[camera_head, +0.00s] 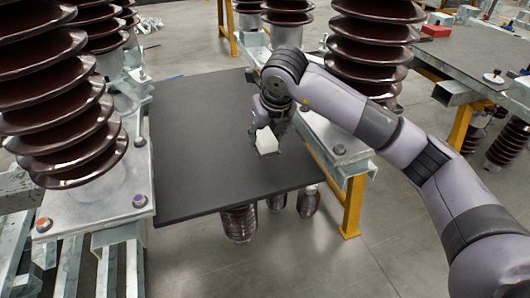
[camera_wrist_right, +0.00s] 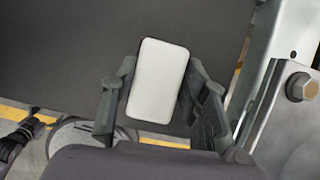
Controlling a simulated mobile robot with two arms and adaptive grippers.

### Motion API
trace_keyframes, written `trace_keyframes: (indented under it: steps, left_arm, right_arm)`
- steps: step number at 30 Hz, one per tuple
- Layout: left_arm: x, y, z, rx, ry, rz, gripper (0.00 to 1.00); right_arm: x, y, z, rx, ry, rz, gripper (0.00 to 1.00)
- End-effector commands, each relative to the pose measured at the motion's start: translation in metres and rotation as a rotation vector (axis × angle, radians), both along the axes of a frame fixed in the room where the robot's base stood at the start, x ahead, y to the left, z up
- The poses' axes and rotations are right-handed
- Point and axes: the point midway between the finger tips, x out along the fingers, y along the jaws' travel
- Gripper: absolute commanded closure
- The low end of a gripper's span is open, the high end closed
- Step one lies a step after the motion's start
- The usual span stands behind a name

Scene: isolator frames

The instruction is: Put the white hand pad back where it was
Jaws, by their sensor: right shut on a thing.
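The white hand pad (camera_head: 266,141) is a small white block with rounded corners. My right gripper (camera_head: 268,148) is shut on it, over the right part of the dark board near its right edge. In the right wrist view the pad (camera_wrist_right: 158,80) sits between the two dark fingers of the right gripper (camera_wrist_right: 160,95). The dark board (camera_head: 190,150) lies flat between the insulator frames. I cannot tell whether the pad touches the board.
Large brown ribbed insulators (camera_head: 60,100) stand on steel frames at the left and behind the board. A steel beam with a yellow leg (camera_head: 352,205) runs along the right. A bolt (camera_wrist_right: 301,87) shows near the gripper. Most of the board is bare.

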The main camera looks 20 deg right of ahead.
Motion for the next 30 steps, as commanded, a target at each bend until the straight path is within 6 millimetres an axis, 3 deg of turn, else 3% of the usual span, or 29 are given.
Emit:
trace_keyframes:
  steps: [8,15,23,24,30]
  left_arm:
    - [0.003,0.0,0.005,0.0,-0.004,0.001,0.15]
    - [0.008,-0.001,0.014,-0.002,-0.012,0.002,0.15]
    - [0.008,-0.001,0.015,0.0,-0.009,0.002,0.15]
    - [0.008,-0.001,0.015,0.0,-0.009,0.002,0.15]
    - [0.008,-0.001,0.015,0.0,-0.008,0.002,0.15]
  right_arm:
    - [0.0,0.0,-0.024,0.0,0.001,0.0,0.92]
    - [0.0,0.0,-0.056,0.0,0.001,0.0,0.92]
    - [0.0,0.0,-0.057,0.0,0.0,0.001,0.92]
    - [0.0,0.0,-0.057,0.0,0.0,0.001,0.59]
    - [0.0,0.0,-0.057,0.0,0.0,0.001,0.45]
